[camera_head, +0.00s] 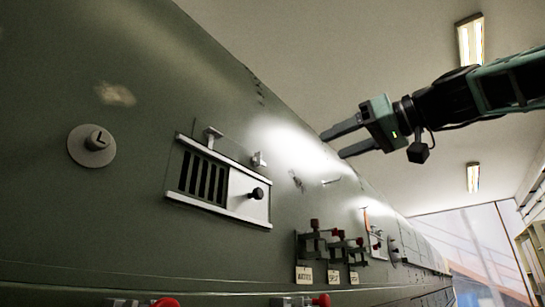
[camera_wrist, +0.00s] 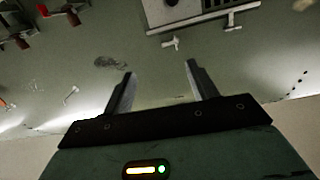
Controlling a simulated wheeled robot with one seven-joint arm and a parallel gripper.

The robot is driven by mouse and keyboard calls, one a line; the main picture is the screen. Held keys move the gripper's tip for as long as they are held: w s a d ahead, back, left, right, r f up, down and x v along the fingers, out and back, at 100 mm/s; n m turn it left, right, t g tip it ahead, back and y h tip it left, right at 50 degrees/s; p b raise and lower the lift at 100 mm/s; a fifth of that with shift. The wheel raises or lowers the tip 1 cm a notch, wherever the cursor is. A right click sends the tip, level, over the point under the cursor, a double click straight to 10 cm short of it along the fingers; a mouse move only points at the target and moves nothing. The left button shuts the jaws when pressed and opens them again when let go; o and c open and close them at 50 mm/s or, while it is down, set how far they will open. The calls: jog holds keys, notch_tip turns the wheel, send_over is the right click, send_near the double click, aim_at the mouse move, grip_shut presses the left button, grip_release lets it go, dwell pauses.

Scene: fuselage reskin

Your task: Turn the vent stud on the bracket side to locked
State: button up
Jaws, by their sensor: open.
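A vent panel (camera_head: 218,183) with dark slats and a black knob sits on the green fuselage skin. Two small pale T-shaped studs stand along its upper edge: the left stud (camera_head: 212,133) and the right stud (camera_head: 259,159), nearer the clamps. In the wrist view the panel (camera_wrist: 200,17) is upside down; the clamp-side stud (camera_wrist: 175,43) shows near the middle and the other stud (camera_wrist: 233,20) further right. The studs' locked or unlocked marking is too small to read. My gripper (camera_head: 334,146) is open and empty, right of the vent and apart from the studs; its fingers show in the wrist view (camera_wrist: 160,70).
Several red-handled toggle clamps (camera_head: 318,238) with tags stand out right of the vent; some show in the wrist view (camera_wrist: 66,12). A round fitting (camera_head: 92,145) protrudes at left. More red handles (camera_head: 165,302) show at the bottom. Open air surrounds my gripper.

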aim_at(262, 161)
jog(key=shift+n+y, duration=0.4)
jog(key=p+x, duration=0.2)
jog(key=x, duration=0.3)
jog(key=r+p+x, duration=0.1)
jog(key=p+x, duration=0.2)
jog(key=x, duration=0.3)
jog(key=s+a+r+p+x, duration=0.1)
jog(key=p+x, duration=0.2)
jog(key=x, duration=0.2)
jog(key=shift+a+r, duration=0.1)
jog(key=c, duration=1)
